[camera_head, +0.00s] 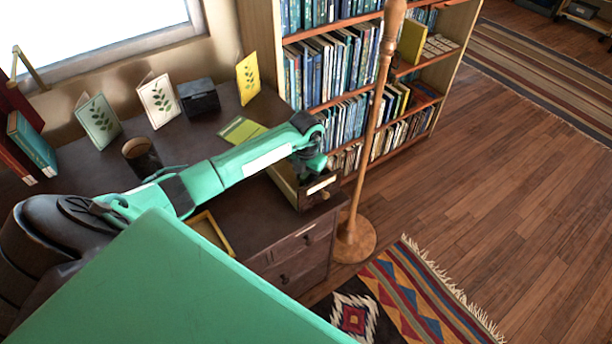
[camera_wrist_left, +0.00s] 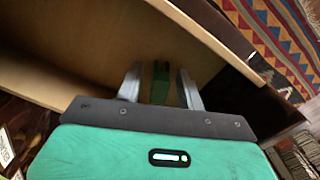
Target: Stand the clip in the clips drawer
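The clips drawer (camera_head: 290,190) is an open wooden drawer with a pale label at its front, by the right end of the desk. It fills much of the left wrist view (camera_wrist_left: 65,50) as a light wooden interior. My left gripper (camera_head: 316,172) points down into it. In the left wrist view its two grey fingers (camera_wrist_left: 160,88) are apart. A small dark green clip (camera_wrist_left: 160,80) stands upright between them, with a narrow gap on each side. The clip is hidden in the head view. My right gripper is not in view.
A wooden lamp pole (camera_head: 377,110) stands close to the right of the drawer, before a bookshelf (camera_head: 272,50). A mug (camera_head: 141,156), several leaf cards and a dark box (camera_head: 199,97) stand on the desk. A yellow-edged tray (camera_head: 212,232) lies nearer my arm.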

